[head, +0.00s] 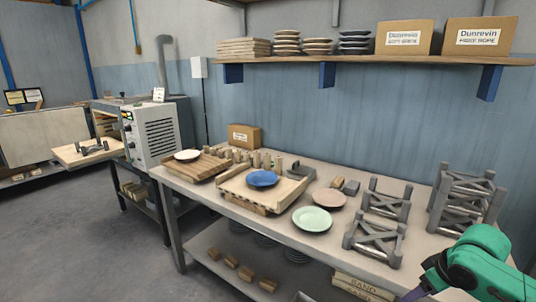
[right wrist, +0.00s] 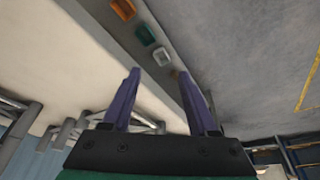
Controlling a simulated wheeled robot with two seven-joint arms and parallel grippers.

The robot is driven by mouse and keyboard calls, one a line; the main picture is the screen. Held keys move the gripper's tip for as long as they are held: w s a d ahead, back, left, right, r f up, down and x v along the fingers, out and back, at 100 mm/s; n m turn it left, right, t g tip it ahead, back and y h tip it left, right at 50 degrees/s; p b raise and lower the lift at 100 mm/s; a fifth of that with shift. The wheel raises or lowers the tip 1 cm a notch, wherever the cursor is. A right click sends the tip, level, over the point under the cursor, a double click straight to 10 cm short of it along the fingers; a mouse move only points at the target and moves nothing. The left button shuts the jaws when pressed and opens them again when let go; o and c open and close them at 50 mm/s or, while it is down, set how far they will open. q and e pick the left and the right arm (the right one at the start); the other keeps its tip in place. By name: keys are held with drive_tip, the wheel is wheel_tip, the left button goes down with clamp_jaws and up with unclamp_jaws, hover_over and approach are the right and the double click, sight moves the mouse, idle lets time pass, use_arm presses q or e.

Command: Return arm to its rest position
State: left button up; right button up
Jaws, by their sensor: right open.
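My right arm (head: 485,265) is green and comes in at the lower right corner of the head view, in front of the table's right end. Its gripper shows there only as a bit of purple finger at the bottom edge. In the right wrist view my right gripper (right wrist: 157,76) has two purple fingers spread apart, with nothing between them. My left gripper is in neither view.
The table (head: 285,220) holds a blue plate (head: 262,178), a green plate (head: 312,219), a pink plate (head: 328,198) and grey metal stands (head: 374,240). A shelf (head: 400,60) hangs above. Floor at left is open.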

drive_tip(key=s+a+f+n, duration=0.2)
drive_tip(key=s+a+f, duration=0.5)
drive_tip(key=a+f, duration=0.4)
drive_tip(key=s+a+f+m, duration=0.3)
drive_tip(key=s, duration=0.6)
wheel_tip(320, 180, down, 20)
drive_tip(key=s+g+p, duration=0.1)
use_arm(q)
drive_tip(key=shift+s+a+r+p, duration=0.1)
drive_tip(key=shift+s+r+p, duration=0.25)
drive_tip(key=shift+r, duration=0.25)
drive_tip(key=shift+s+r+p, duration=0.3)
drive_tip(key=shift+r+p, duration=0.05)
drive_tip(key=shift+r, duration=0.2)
use_arm(e)
drive_tip(key=s+d+f+g+h, duration=0.1)
drive_tip(key=s+d+f, duration=0.2)
drive_tip(key=s+f, duration=1.1)
drive_tip(key=s, duration=0.3)
drive_tip(key=shift+s+f+g, duration=0.3)
drive_tip(key=shift+f, duration=0.1)
